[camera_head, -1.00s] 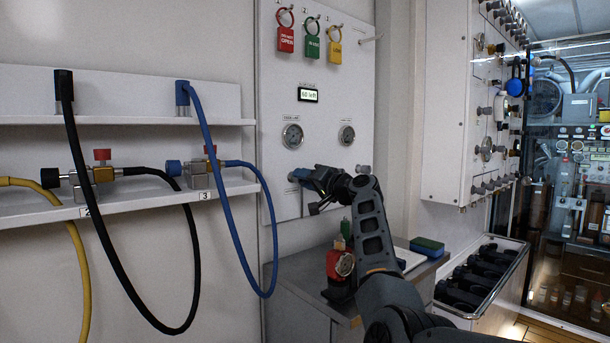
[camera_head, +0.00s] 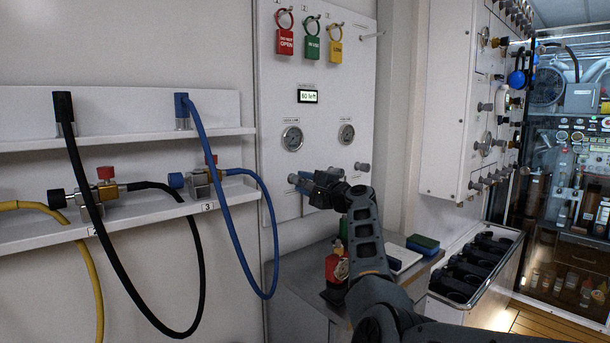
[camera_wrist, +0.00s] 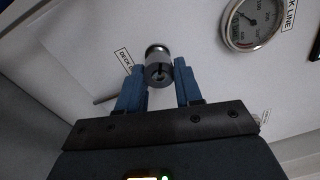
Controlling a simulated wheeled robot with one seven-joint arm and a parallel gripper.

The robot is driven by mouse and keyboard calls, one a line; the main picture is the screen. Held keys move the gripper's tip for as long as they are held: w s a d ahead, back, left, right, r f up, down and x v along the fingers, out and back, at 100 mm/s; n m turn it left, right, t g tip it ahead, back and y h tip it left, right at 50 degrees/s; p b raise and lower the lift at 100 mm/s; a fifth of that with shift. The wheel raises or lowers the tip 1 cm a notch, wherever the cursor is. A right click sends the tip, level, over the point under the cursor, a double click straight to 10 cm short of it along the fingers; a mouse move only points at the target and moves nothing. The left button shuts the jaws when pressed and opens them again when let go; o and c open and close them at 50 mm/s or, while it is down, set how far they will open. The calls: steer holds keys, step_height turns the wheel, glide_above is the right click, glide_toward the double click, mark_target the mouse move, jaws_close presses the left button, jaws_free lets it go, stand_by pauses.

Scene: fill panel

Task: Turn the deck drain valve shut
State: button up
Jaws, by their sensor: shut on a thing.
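The deck drain valve knob (camera_wrist: 158,72) is a small grey cylinder with a dark slot in its face, on the white panel in the wrist view. A partly hidden label reading "DECK D..." lies just left of it. My gripper (camera_wrist: 158,78) has its two blue fingers on either side of the knob and is shut on it. In the head view my gripper (camera_head: 298,181) is at the lower left of the fill panel (camera_head: 330,80), and it hides most of the knob there.
A gauge labelled "DECK LINE" (camera_head: 292,138) is above my gripper. Another grey knob (camera_head: 362,167) sticks out to its right. Red, green and yellow tags (camera_head: 310,45) hang above. A bench (camera_head: 300,285) with a red item (camera_head: 336,268) stands below; hoses (camera_head: 235,240) hang at left.

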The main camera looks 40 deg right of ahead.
steer(key=m+p, duration=0.3)
steer(key=shift+m, duration=0.4)
steer(key=m+p, duration=0.3)
steer(key=shift+m+h, duration=0.4)
steer(key=m, duration=0.1)
steer(key=m+p, duration=0.1)
steer(key=m, duration=0.1)
steer(key=m+p, duration=0.1)
steer(key=m, duration=0.1)
steer(key=shift+a+f+g, duration=0.1)
steer(key=shift+f+g, duration=0.2)
steer(key=shift+f, duration=0.05)
steer(key=shift+m, duration=0.3)
steer(key=o, duration=0.7)
steer(key=shift+c, duration=0.2)
steer(key=o, duration=0.4)
steer(key=shift+r, duration=0.2)
steer(key=shift+s+a+b, duration=0.1)
steer(key=shift+s+b, duration=0.35)
steer(key=shift+s, duration=3.45)
